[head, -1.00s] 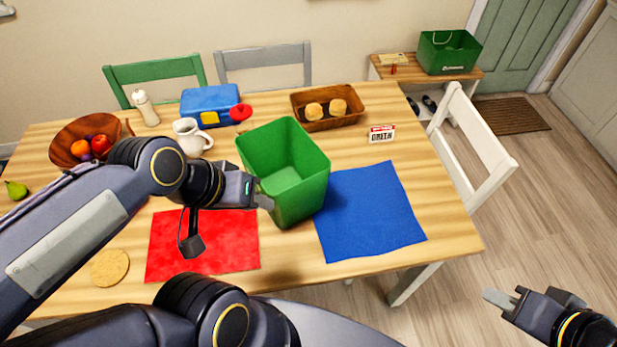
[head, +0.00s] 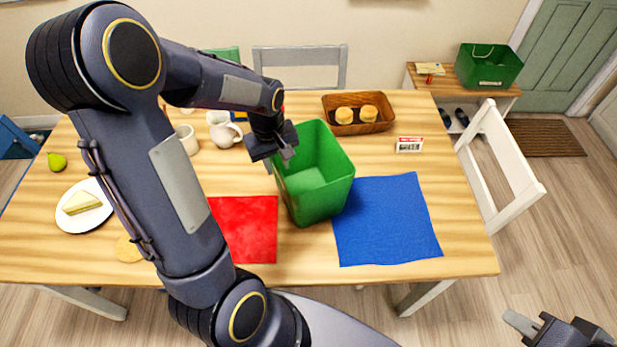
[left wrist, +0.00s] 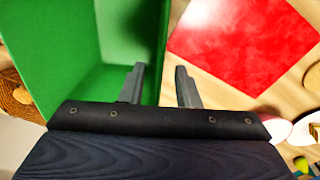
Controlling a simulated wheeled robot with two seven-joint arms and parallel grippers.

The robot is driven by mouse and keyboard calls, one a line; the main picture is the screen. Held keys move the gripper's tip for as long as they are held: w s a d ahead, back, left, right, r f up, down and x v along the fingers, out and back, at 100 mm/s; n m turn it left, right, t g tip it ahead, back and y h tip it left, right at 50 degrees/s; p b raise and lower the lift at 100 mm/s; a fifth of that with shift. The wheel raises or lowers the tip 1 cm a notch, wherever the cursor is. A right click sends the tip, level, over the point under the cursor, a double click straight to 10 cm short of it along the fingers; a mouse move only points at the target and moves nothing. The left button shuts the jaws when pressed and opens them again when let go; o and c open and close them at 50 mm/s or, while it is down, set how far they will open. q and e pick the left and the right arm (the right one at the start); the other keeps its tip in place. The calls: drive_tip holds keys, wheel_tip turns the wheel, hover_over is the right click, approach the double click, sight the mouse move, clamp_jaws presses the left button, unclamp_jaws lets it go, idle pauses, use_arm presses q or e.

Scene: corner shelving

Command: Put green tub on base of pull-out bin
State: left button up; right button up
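The green tub (head: 318,190) stands upright on the wooden table, between the red mat and the blue mat, with its open top up. My left gripper (head: 287,155) is at the tub's left rim. In the left wrist view, the fingers (left wrist: 160,72) are apart on either side of the tub's wall (left wrist: 150,40), one inside the tub and one outside, with gaps showing. My right gripper (head: 525,322) is low at the bottom right, away from the table, partly cut off by the frame. I see no pull-out bin in these views.
The red mat (head: 245,235) and blue mat (head: 388,225) lie flat beside the tub. A bun basket (head: 335,128), white jug (head: 224,130) and cake plate (head: 93,217) are on the table. A white chair (head: 500,165) stands at its right. Open floor lies right.

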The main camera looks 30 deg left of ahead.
sight(279, 176)
use_arm(q)
drive_tip(key=shift+w+f, duration=0.1)
drive_tip(key=shift+f, duration=1.4)
drive_tip(key=shift+c, duration=0.4)
clamp_jaws()
